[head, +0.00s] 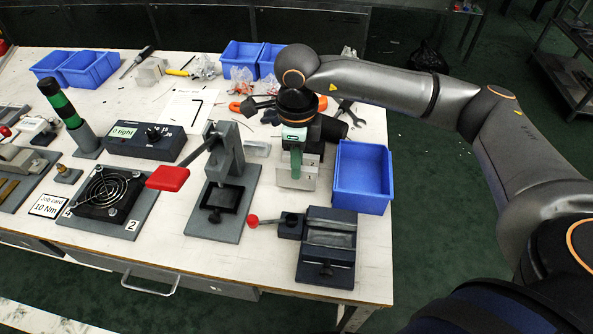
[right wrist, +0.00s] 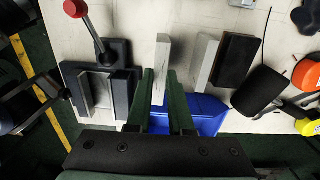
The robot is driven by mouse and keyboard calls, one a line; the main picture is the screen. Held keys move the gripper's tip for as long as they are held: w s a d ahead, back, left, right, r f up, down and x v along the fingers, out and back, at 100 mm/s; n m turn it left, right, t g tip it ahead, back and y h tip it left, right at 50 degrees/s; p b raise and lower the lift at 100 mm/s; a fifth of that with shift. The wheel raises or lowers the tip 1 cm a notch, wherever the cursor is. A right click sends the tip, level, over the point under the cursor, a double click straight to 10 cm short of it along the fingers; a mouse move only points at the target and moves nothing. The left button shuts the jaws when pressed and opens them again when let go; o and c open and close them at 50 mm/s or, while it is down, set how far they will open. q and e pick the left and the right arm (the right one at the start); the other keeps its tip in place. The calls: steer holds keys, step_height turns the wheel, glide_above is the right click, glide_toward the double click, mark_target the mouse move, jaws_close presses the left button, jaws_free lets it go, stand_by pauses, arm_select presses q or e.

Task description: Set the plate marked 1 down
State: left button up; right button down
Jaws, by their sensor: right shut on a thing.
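My right gripper (head: 295,160) points down over the right part of the workbench, between the lever press and the blue bin. Its green fingers also show in the right wrist view (right wrist: 160,92). They are shut on a grey plate (right wrist: 162,55), which stands on edge between them. In the head view a grey plate surface (head: 296,181) shows just below the fingers. No number can be read on it, and I cannot tell whether it touches the bench. A second grey piece (right wrist: 202,62) is beside it in the wrist view. My left gripper is not in view.
A blue bin (head: 362,203) stands close to the right of the gripper. A dark vise (head: 328,245) with a red-knobbed handle is in front. The lever press (head: 227,218) is to the left. A black box (right wrist: 236,62) lies beyond the second grey piece.

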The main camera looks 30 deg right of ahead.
steer(key=shift+w+f, duration=0.25)
steer(key=shift+f, duration=1.6)
steer(key=shift+f, duration=0.2)
steer(key=c, duration=0.8)
jaws_free()
steer(key=shift+r, duration=0.15)
step_height(320, 180, up, 12)
steer(key=shift+r, duration=0.1)
